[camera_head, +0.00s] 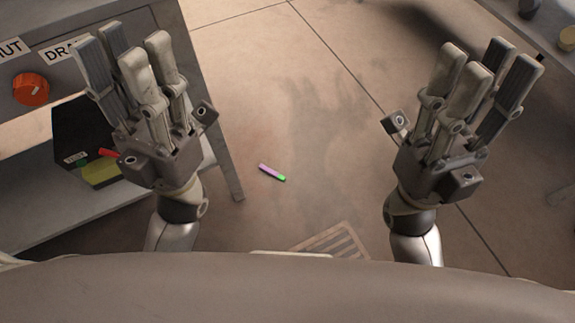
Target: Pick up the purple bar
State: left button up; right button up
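The purple bar (268,170) is small, with a green end at its lower right. It lies on the tiled floor near the middle of the view, between my two hands. My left gripper (135,65) is at the left, with its fingers raised and spread, in front of the grey bench. My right gripper (487,75) is at the right, fingers raised and spread over the floor. Both grippers are empty and well apart from the bar.
A grey bench (225,165) with a red-orange knob (31,89) stands at the left. A black box (72,125) sits on its shelf. A striped grate (335,243) lies at the bottom centre. The floor around the bar is clear.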

aim_at(265, 169)
jog(key=i+l+u, duration=0.15)
jog(key=l+u, duration=0.2)
jog(key=l, duration=0.25)
jog(key=l+u, duration=0.3)
jog(key=l, duration=0.3)
jog(key=i+u, duration=0.15)
jog(key=u, duration=0.75)
jog(key=i, duration=0.4)
